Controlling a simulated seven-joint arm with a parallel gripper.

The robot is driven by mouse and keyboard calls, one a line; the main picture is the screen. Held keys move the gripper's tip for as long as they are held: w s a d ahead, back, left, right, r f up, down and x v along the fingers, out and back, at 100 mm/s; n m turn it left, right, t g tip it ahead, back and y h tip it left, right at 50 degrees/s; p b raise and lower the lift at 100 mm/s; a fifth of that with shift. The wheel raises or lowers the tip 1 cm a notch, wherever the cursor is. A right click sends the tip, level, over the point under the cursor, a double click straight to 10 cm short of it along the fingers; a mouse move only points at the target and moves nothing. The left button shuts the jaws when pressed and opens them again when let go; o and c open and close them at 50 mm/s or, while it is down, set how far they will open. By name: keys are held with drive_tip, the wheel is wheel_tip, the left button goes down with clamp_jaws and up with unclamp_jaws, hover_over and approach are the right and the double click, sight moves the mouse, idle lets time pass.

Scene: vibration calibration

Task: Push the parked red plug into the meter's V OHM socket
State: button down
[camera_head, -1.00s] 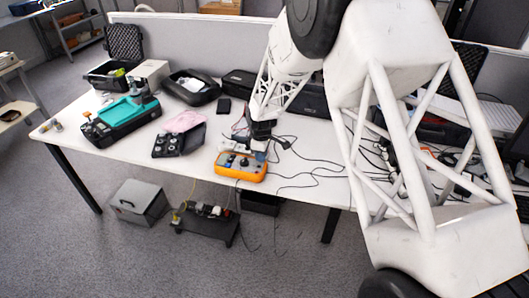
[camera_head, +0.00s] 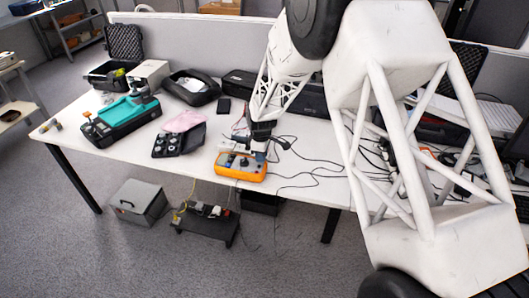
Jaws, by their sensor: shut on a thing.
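The orange meter (camera_head: 240,172) lies on the white table near its front edge, with dark knobs on its face. My gripper (camera_head: 258,150) is at the right part of the meter, close above its back right side. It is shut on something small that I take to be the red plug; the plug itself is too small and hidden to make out. The V OHM socket cannot be told apart at this size. A thin red lead (camera_head: 239,127) shows just behind the meter, left of my gripper.
Black cables (camera_head: 310,172) lie across the table right of the meter. A teal-topped device (camera_head: 124,112), a black knobbed box (camera_head: 172,143) with a pink cloth (camera_head: 185,121) and an open black case (camera_head: 192,90) stand to the left. A low black stand (camera_head: 207,226) is on the floor below.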

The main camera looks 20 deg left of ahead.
drive_tip(key=shift+f, duration=0.1)
drive_tip(key=c, duration=1)
unclamp_jaws()
drive_tip(key=shift+r, duration=0.25)
drive_tip(key=shift+r, duration=2.2)
drive_tip(key=shift+r, duration=0.2)
drive_tip(key=shift+r, duration=3.75)
